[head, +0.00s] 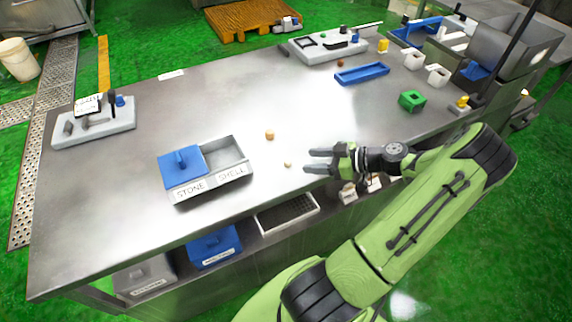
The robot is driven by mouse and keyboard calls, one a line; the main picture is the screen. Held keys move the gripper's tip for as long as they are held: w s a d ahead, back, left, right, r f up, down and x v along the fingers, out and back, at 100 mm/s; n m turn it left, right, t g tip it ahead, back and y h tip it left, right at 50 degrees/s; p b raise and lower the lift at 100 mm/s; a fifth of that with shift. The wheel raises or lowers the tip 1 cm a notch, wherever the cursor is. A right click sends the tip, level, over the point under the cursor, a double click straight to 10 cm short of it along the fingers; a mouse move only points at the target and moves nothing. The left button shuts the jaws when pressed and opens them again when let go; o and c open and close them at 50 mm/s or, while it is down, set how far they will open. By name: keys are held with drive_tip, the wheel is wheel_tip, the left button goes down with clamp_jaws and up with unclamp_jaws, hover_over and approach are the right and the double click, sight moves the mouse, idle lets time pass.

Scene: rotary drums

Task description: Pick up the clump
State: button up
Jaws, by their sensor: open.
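A small tan-orange lump (269,134) lies on the steel table, right of the tray marked STONE and SHELL. A smaller pale lump (287,164) lies nearer the table's front edge. I cannot tell which of them is the clump. My gripper (307,161) is open and empty, its two fingers pointing left. Its fingertips are just right of the pale lump and apart from it in the picture. The tan-orange lump is farther off, up and left of the fingertips. The gripper's exact height above the table is hard to tell.
The two-part tray (250,171) has a blue lid over its STONE side; its SHELL side is open. A brown lump (340,62) lies farther back near a blue tray (362,74). A green block (412,100) stands at right. The table's middle is mostly clear.

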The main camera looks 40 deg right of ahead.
sight(287, 161)
drive_tip(key=x, duration=0.7)
drive_tip(key=shift+w+a+f+b, duration=0.1)
drive_tip(key=shift+b, duration=0.2)
clamp_jaws()
